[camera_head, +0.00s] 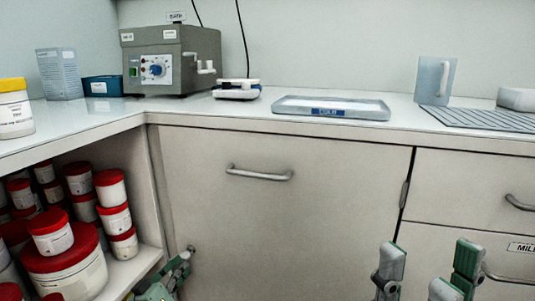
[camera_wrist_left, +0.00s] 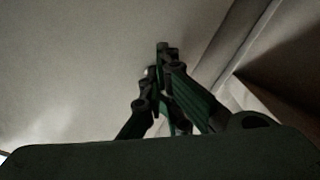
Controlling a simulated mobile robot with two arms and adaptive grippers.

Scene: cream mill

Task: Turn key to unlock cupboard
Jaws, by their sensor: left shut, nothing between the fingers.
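The cupboard (camera_head: 285,215) has a wide beige door with a horizontal metal handle (camera_head: 258,174) near its top. My left gripper (camera_head: 187,256) is low at the left edge of this door, with its fingertips close to the door. In the left wrist view its fingers (camera_wrist_left: 158,58) are together in front of the beige surface, with nothing visible held. A small pale spot shows beside the fingertips; I cannot tell whether it is the key or lock. No key is clearly visible. My right gripper (camera_head: 428,258) is open and empty at the lower right, its fingers apart.
An open shelf at the left holds several red-lidded jars (camera_head: 115,220). The counter carries a grey machine (camera_head: 170,60), a small scale (camera_head: 237,90), a tray (camera_head: 330,106) and a jug (camera_head: 434,80). Drawers (camera_head: 460,180) with handles stand right of the door.

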